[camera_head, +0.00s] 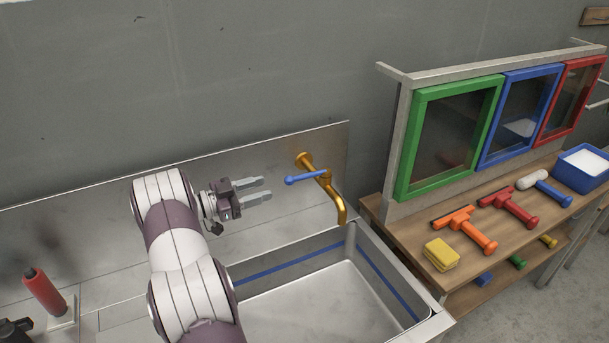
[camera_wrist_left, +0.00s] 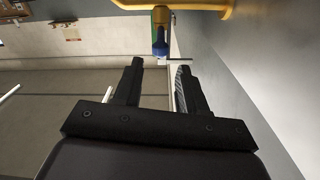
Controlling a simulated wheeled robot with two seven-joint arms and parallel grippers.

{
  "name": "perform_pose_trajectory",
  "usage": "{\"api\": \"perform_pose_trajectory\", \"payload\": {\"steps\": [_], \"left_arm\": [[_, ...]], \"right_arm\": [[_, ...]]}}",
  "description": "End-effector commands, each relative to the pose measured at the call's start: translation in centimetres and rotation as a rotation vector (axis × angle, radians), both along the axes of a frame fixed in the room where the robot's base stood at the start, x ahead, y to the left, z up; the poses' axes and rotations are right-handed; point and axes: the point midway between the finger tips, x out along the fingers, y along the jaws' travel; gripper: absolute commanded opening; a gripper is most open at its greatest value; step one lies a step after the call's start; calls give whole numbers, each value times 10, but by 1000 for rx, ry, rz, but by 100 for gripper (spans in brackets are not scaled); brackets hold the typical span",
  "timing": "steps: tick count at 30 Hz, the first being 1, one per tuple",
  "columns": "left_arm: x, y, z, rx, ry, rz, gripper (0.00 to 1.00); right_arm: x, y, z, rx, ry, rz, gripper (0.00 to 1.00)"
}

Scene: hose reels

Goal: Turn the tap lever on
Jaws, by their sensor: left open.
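The brass tap (camera_head: 322,180) is fixed to the metal splashback, its spout curving down over the sink. Its blue lever (camera_head: 305,178) sticks out to the left, towards my left gripper. My left gripper (camera_head: 268,189) is open and empty, a short way left of the lever's end and apart from it. In the left wrist view, the lever's blue end (camera_wrist_left: 160,46) shows ahead of the gap between the fingertips (camera_wrist_left: 160,67), with the yellow tap body (camera_wrist_left: 185,5) behind it. My right gripper is in neither view.
The metal sink (camera_head: 372,262) with a blue stripe lies below the tap. A red bottle (camera_head: 44,291) stands at the left. To the right, a wooden bench (camera_head: 402,232) holds squeegees, a yellow sponge (camera_head: 441,254) and a blue tub (camera_head: 577,177), below coloured frames.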

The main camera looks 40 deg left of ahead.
Motion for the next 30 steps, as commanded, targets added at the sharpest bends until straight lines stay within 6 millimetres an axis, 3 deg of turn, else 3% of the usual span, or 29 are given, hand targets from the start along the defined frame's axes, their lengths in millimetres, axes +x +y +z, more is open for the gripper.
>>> {"api": "perform_pose_trajectory", "payload": {"steps": [6, 10, 15, 22, 26, 30], "left_arm": [[50, -28, 5, 0, 1, -4, 41], [70, -38, 4, 1, 1, -1, 41], [81, -43, 2, 2, 0, 1, 41], [82, -44, 1, 2, 0, 2, 41], [82, -43, 1, 2, 0, 2, 0], [82, -43, 2, 2, -1, 3, 0]], "right_arm": [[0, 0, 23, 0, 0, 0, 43], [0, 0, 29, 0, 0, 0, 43], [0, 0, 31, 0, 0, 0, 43], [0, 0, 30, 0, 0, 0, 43], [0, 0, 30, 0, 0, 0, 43], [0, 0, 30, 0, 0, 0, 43]]}}
